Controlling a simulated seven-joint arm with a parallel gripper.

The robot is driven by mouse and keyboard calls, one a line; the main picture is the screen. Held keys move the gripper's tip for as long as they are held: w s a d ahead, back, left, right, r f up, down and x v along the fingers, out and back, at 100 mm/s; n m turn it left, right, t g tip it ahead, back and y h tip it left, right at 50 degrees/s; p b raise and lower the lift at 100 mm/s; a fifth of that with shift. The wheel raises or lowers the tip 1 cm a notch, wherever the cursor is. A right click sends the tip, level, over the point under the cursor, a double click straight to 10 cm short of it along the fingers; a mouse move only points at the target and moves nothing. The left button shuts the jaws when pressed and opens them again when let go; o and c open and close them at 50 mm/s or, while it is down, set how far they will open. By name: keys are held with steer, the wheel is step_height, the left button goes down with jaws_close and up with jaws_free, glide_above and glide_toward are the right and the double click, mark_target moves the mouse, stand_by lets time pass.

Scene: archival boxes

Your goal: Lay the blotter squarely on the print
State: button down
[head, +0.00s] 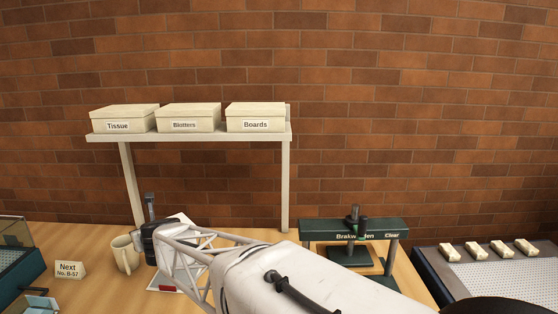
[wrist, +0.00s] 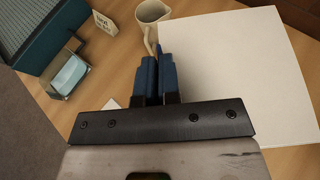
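A large plain white sheet (wrist: 250,80) lies to the right of my gripper in the wrist view. I cannot tell whether it is the blotter or the print. In the head view, a white sheet with a red patch (head: 168,288) shows on the table, partly hidden by my arm. A small white corner (wrist: 109,103) shows left of the fingers.
A cream mug (head: 125,254) stands close to the fingers. A green press (head: 350,230) stands right. A shelf (head: 190,137) holds boxes labelled Tissue, Blotters and Boards.

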steer(key=shift+w+a+r, duration=0.1)
steer(key=shift+r, duration=0.15)
steer(key=shift+w+a+r, duration=0.15)
steer(key=shift+a+r, duration=0.05)
steer(key=shift+r, duration=0.35)
stand_by(1.4)
